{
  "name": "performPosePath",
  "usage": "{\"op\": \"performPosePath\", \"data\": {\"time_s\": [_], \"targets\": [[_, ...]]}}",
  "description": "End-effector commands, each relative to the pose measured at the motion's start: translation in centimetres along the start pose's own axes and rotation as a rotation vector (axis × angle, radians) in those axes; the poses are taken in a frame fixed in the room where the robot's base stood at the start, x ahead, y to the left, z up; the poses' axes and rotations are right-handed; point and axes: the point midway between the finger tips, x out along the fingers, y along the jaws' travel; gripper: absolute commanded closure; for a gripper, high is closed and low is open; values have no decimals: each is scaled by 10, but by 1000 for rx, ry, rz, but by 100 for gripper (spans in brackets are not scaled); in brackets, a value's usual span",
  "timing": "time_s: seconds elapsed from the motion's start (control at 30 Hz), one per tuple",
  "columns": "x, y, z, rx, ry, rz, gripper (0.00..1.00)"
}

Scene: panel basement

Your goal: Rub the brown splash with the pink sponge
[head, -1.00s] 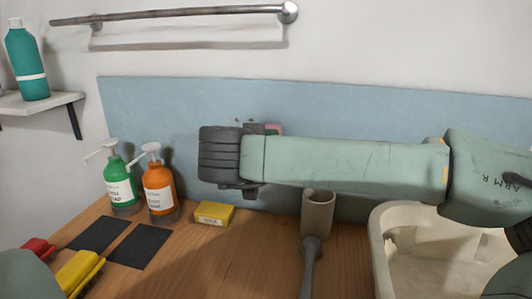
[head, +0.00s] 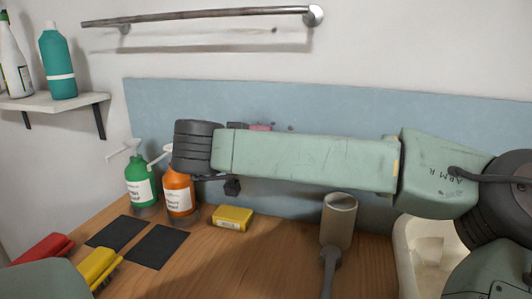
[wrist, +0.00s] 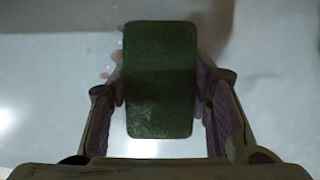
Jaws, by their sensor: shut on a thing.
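The pink sponge shows as a small pink strip (head: 260,127) above my forearm in the head view. In the wrist view a block with a dark green face (wrist: 158,105) sits between both fingers of my gripper (wrist: 160,78), which is shut on it. The block is close to the pale panel surface; I cannot tell if it touches. Faint brownish spots of the splash (wrist: 117,57) show left of the block in the wrist view. A small dark speck (head: 290,128) shows right of the pink strip in the head view. My arm and the sponge may hide more of the splash.
The blue panel (head: 450,130) stands behind a wooden counter (head: 270,260). On the counter are green (head: 140,188) and orange (head: 178,190) pump bottles, a yellow block (head: 232,218), two dark pads (head: 160,246), brushes (head: 98,268) and a grey cup (head: 338,220). A rail (head: 200,18) hangs above.

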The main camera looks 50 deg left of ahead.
Motion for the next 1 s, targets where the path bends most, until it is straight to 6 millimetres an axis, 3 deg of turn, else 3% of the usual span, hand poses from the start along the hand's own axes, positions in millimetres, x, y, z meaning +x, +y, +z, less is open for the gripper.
{"op": "performPosePath", "data": {"time_s": [0.17, 0.57, 1.0], "targets": [[0, -9, -1, 1, 1, -2, 77], [-5, -6, -20, 2, 5, 1, 77], [-4, 30, -15, 3, 2, 6, 77]]}}
